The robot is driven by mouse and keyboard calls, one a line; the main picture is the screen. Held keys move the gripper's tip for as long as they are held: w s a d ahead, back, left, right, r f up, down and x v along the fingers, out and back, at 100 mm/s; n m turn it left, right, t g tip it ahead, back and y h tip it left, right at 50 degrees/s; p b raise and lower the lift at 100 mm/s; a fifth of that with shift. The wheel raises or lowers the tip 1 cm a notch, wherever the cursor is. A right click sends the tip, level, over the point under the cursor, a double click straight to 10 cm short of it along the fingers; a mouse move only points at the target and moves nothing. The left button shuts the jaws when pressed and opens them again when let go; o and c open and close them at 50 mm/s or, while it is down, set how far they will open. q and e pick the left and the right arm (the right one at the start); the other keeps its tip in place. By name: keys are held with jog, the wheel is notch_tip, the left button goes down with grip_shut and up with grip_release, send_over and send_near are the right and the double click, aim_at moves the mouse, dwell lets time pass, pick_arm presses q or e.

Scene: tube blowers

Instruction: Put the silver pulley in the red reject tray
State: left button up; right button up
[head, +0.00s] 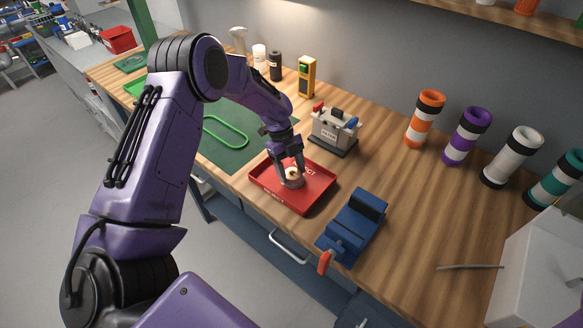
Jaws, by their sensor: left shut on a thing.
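The red reject tray (318,196) sits on the wooden bench near its front edge, with lettering on its floor and front wall. My left gripper (291,176) reaches down over the tray. It is shut on the silver pulley (292,183), a small grey round piece with a pale centre, between its fingertips. The pulley is within the tray's outline, low over or at its floor; I cannot tell whether it touches. My right gripper is not in view.
A blue vise (354,225) stands right of the tray. A grey tester box (335,128) stands behind it. A green mat (222,148) with a green belt (226,131) lies to the left. Several striped tubes stand at the back right.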

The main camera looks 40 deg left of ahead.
pick_arm(q)
jog(key=o, duration=1.2)
jog(key=shift+r, duration=0.1)
jog(key=shift+w+a+r, duration=0.15)
jog(key=shift+r, duration=0.1)
jog(key=b+v, duration=0.3)
jog(key=v, duration=0.8)
jog(key=shift+r, duration=0.25)
